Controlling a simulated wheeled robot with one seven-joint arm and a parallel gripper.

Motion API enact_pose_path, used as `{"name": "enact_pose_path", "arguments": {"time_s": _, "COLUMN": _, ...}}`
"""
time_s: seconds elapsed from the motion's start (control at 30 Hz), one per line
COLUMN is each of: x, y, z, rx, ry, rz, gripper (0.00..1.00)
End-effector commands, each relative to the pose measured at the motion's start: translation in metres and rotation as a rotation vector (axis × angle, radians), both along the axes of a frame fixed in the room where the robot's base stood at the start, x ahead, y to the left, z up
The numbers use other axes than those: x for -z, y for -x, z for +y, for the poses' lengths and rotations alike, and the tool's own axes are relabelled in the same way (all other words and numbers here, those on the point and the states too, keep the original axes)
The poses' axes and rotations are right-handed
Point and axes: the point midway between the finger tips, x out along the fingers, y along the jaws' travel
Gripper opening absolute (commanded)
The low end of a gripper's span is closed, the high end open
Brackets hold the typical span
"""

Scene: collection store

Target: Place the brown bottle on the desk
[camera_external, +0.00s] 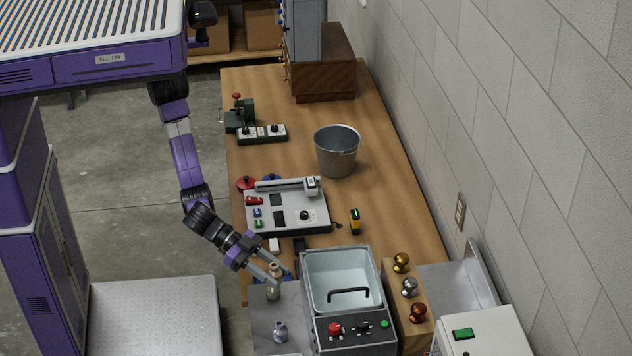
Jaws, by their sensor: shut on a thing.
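My gripper (276,275) is low over the near left part of the desk (285,168), by the edge of a grey slab. It is shut on a small tan-brown thing, which I take to be the brown bottle (275,268); the fingers hide part of it. A small grey-green bottle (272,293) shows just below the fingertips; whether it touches them I cannot tell. A grey-purple bottle (281,331) stands upright on the grey slab (262,325), nearer the camera.
A grey basin unit (312,290) with a black handle stands right of my gripper. A control panel (290,222) lies beyond it. A metal bucket (337,152) stands farther back. Round metal knobs (409,287) line the right. Bare wood shows left of the bucket and behind it.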

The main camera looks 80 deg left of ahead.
Motion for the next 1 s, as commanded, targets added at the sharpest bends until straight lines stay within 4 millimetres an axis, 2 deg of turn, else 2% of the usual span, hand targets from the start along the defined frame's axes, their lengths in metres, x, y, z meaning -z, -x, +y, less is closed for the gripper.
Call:
{"name": "enact_pose_path", "arguments": {"time_s": 0.03, "x": 0.014, "y": 0.000, "z": 0.001, "rx": 0.000, "ry": -0.005, "rz": 0.000, "gripper": 0.00}}
{"name": "enact_pose_path", "arguments": {"time_s": 0.2, "x": 0.055, "y": 0.000, "z": 0.001, "rx": 0.000, "ry": -0.005, "rz": 0.000, "gripper": 0.00}}
{"name": "enact_pose_path", "arguments": {"time_s": 0.4, "x": 0.091, "y": 0.001, "z": 0.000, "rx": 0.001, "ry": -0.001, "rz": 0.000, "gripper": 0.00}}
{"name": "enact_pose_path", "arguments": {"time_s": 0.67, "x": 0.109, "y": 0.000, "z": 0.000, "rx": 0.000, "ry": -0.001, "rz": -0.001, "gripper": 0.00}}
{"name": "enact_pose_path", "arguments": {"time_s": 0.9, "x": 0.140, "y": 0.000, "z": 0.000, "rx": 0.001, "ry": 0.000, "rz": 0.000, "gripper": 0.00}}
{"name": "enact_pose_path", "arguments": {"time_s": 1.0, "x": 0.141, "y": 0.000, "z": 0.000, "rx": 0.001, "ry": 0.002, "rz": -0.001, "gripper": 0.00}}
